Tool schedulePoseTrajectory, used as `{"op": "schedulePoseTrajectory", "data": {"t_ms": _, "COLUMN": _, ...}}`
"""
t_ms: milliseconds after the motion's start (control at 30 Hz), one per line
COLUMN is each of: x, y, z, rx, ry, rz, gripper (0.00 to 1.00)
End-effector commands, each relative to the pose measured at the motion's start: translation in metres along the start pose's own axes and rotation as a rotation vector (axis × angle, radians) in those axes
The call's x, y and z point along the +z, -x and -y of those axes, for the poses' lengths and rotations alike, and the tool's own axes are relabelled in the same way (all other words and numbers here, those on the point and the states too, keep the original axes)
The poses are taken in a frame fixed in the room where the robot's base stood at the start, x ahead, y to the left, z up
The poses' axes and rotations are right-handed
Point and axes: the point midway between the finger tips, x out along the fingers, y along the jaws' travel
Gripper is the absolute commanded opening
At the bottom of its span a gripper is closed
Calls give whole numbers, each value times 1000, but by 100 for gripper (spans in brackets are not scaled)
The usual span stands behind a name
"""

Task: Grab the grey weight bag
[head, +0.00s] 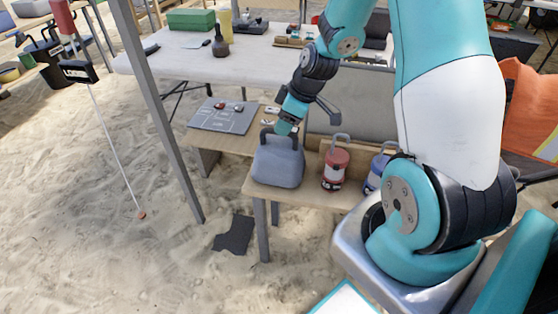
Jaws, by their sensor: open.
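The grey weight bag (278,163) stands upright at the left end of a low wooden bench. It is blue-grey, with a dark handle loop (266,133) on top. My gripper (283,128) is at the top of the bag, beside or over the handle. Its fingers are small here and partly hidden by my own arm. I cannot tell whether they touch the handle. The bag rests on the bench.
A red lantern (335,169) stands right of the bag, and a blue lantern (377,170) is partly hidden behind my arm. A grey marked board (223,116) lies behind left. A metal pole (155,105) stands left. Open sand lies in front.

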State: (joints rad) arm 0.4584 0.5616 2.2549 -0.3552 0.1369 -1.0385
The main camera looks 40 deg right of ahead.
Motion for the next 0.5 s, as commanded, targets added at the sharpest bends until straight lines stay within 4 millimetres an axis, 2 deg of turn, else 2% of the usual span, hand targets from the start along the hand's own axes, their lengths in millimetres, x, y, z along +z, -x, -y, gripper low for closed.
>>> {"op": "schedulePoseTrajectory", "data": {"t_ms": 33, "x": 1, "y": -10, "z": 1, "rx": -4, "ry": 0, "rz": 2, "gripper": 48}}
{"op": "schedulePoseTrajectory", "data": {"t_ms": 200, "x": 0, "y": -36, "z": 1, "rx": -3, "ry": 0, "rz": 1, "gripper": 48}}
{"op": "schedulePoseTrajectory", "data": {"t_ms": 300, "x": 0, "y": -43, "z": 1, "rx": -2, "ry": 0, "rz": 1, "gripper": 48}}
{"op": "schedulePoseTrajectory", "data": {"t_ms": 500, "x": 0, "y": -43, "z": 1, "rx": 0, "ry": 0, "rz": 0, "gripper": 48}}
